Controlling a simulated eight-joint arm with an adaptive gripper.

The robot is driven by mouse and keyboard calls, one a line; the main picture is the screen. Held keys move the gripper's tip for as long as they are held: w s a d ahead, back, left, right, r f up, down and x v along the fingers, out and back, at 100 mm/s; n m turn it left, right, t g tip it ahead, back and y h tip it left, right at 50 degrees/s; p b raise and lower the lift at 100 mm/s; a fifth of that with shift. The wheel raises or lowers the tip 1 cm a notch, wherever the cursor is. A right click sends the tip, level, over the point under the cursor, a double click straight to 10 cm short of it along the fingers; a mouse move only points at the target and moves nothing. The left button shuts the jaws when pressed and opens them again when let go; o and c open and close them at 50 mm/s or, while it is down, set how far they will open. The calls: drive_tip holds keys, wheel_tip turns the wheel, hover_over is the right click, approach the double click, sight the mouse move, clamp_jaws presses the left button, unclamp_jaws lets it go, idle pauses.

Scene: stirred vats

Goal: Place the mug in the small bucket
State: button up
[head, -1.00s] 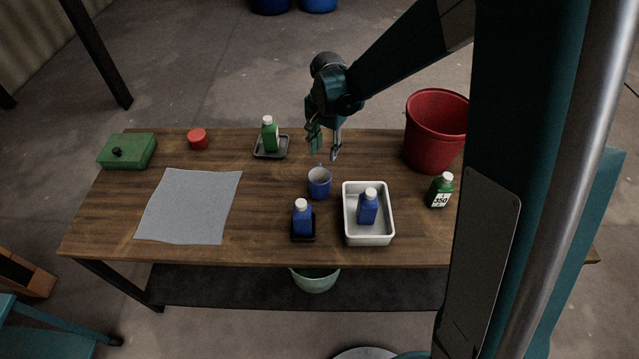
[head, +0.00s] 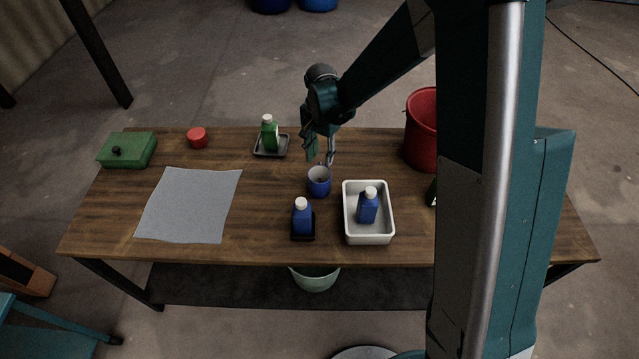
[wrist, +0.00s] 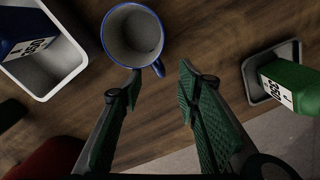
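The blue mug (head: 319,187) stands upright on the wooden table, open side up and empty. In the wrist view the mug (wrist: 133,38) is at the top left, its handle pointing toward the space between my fingertips. My gripper (head: 320,160) is open and empty, just behind and above the mug. In the wrist view my gripper (wrist: 161,76) has its fingers apart, with the left fingertip close to the handle. A pale green bucket (head: 314,282) sits low by the table's front edge, its upper part partly hidden by the tabletop.
A blue bottle (head: 302,218) on a dark tray stands in front of the mug. A white bin (head: 367,239) holding another blue bottle is right of it. A green bottle (head: 269,134) on a tray is behind left. A larger red bucket (head: 421,135) stands at the right, partly hidden.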

sight(320, 179)
drive_tip(key=shift+f, duration=0.25)
drive_tip(key=shift+d+f+b, duration=0.2)
drive_tip(key=shift+f+b, duration=0.4)
drive_tip(key=shift+f, duration=2)
clamp_jaws()
